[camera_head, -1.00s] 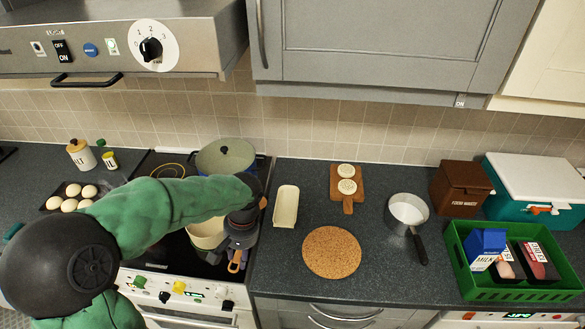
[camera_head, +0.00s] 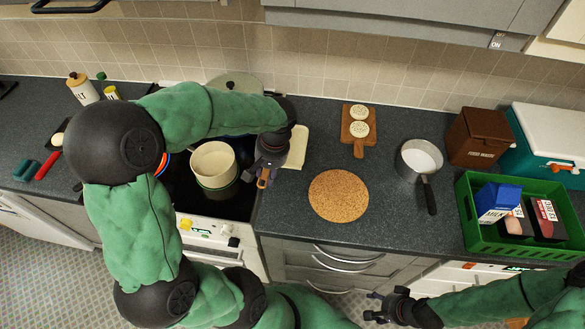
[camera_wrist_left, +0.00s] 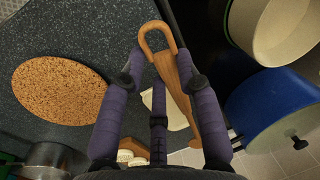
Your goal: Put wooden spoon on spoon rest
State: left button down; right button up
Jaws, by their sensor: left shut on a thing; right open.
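The wooden spoon (camera_wrist_left: 182,88) is in my left gripper (camera_head: 265,170). In the left wrist view, the left gripper (camera_wrist_left: 165,75) is shut on it, with the looped end beyond the fingertips and the other end running back past the right finger. In the head view only a small orange-brown bit of it shows below the fingers. The cream spoon rest (camera_head: 298,148) lies on the counter just right of the left gripper, partly hidden by it. It also shows behind the fingers in the left wrist view (camera_wrist_left: 176,118). My right gripper (camera_head: 388,307) is open and empty at the bottom, in front of the drawers.
A cream pot (camera_head: 213,163) stands on the hob left of the left gripper. A round cork mat (camera_head: 338,195) lies right of the spoon rest. Further right are a wooden board (camera_head: 358,146), a saucepan (camera_head: 420,157) and a green crate (camera_head: 475,232). Counter around the mat is clear.

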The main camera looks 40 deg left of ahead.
pick_arm(q)
jog(key=w+d+f, duration=0.1)
jog(key=w+f, duration=0.1)
jog(key=w, duration=0.2)
jog(key=b, duration=0.1)
send_over(290, 183)
jog(key=f, duration=0.4)
jog(key=shift+s+f, duration=0.2)
jog(key=shift+f, duration=0.05)
jog(key=shift+w+d+f+b, duration=0.1)
jog(key=shift+w+f+b, duration=0.1)
jog(key=shift+f, duration=0.4)
jog(key=shift+w+f+b, duration=0.1)
jog(key=shift+f+b, duration=0.15)
jog(key=shift+f, duration=0.4)
jog(key=shift+w+d+f+b, duration=0.1)
jog(key=shift+f+b, duration=0.1)
jog(key=shift+f, duration=0.4)
jog(key=c, duration=0.9)
grip_release()
jog(key=shift+f, duration=0.15)
jog(key=r, duration=0.3)
jog(key=d+r+p, duration=0.1)
jog(key=r, duration=0.3)
jog(key=w+r+p, duration=0.1)
jog(key=r, duration=0.2)
jog(key=shift+d+r, duration=0.15)
jog(key=shift+r, duration=0.25)
